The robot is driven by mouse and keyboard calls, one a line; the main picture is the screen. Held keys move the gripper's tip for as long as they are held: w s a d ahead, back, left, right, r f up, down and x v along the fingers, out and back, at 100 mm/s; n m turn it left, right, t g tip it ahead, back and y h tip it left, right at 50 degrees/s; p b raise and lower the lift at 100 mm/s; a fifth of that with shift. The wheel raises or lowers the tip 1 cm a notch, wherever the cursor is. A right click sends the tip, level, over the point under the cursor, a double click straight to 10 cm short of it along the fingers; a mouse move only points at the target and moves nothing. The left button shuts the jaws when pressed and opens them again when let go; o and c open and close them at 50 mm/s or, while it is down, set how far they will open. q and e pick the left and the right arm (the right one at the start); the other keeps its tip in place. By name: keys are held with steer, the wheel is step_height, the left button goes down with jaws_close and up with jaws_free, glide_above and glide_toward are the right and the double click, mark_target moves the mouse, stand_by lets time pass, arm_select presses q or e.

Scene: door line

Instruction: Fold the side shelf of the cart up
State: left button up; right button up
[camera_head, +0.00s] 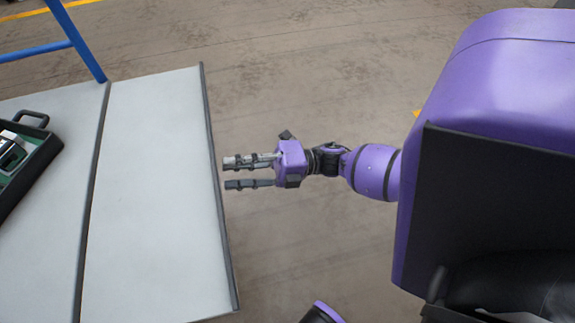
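The cart's side shelf (155,190) is a pale grey panel at the left, with a dark strip along its outer edge. It joins the cart top (45,240) at a dark seam. It looks roughly in line with the top; from this view I cannot tell its exact tilt. My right gripper (225,173) is open and empty, fingers apart and pointing left at the shelf's outer edge. A small gap shows between the fingertips and that edge in the picture; their relative height is unclear. My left gripper is not in view.
A blue rail (75,38) rises at the cart's far end. A dark tray (42,158) with a green inside and some items lies on the cart top at the left. The brown floor (310,90) around my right gripper is clear.

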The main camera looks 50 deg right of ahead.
mark_target(200, 171)
steer(key=shift+n+g, duration=0.3)
steer(key=shift+n, duration=0.2)
steer(key=x, duration=0.8)
steer(key=shift+r+b, duration=0.1)
steer(key=shift+b, duration=0.2)
steer(key=shift+d, duration=0.1)
jaws_close()
